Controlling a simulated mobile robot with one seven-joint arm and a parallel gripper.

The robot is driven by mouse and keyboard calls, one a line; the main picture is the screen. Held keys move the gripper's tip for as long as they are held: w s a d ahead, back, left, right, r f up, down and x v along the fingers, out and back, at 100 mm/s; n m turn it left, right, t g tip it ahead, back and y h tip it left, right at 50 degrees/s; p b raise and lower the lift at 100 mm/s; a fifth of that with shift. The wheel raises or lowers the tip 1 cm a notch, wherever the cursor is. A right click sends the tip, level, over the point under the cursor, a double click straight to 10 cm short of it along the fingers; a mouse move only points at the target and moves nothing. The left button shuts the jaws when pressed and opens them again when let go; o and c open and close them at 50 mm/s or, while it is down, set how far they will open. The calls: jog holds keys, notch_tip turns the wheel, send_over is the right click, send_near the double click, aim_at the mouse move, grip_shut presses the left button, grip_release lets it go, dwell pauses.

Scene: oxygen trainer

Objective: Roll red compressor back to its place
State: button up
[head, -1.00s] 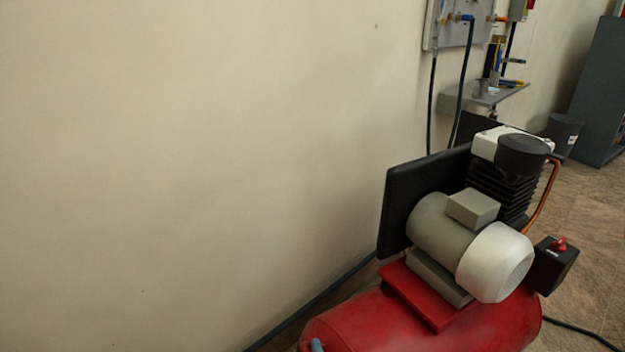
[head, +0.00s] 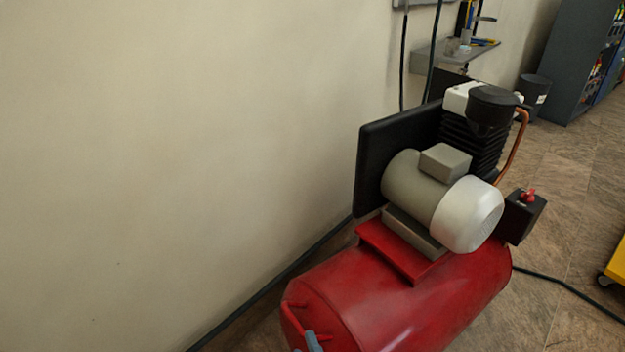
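The red compressor (head: 390,300) stands on the floor close to the wall, at the lower right of the head view. Its red tank carries a grey motor (head: 440,200), a black finned pump and a black panel on the wall side. A black switch box (head: 523,215) with a red knob is on its right. At the tank's near end is a thin red bar with a blue-grey piece (head: 313,341), cut off by the bottom edge. The wheels and lower tank are out of view. My gripper is not in view.
A cream wall (head: 180,150) fills the left, with a dark strip along its foot. Beyond the compressor are a grey wall shelf (head: 450,53), a dark bin (head: 533,95) and a cabinet (head: 580,60). A black cable (head: 565,285) and a yellow object (head: 615,265) are on the right floor.

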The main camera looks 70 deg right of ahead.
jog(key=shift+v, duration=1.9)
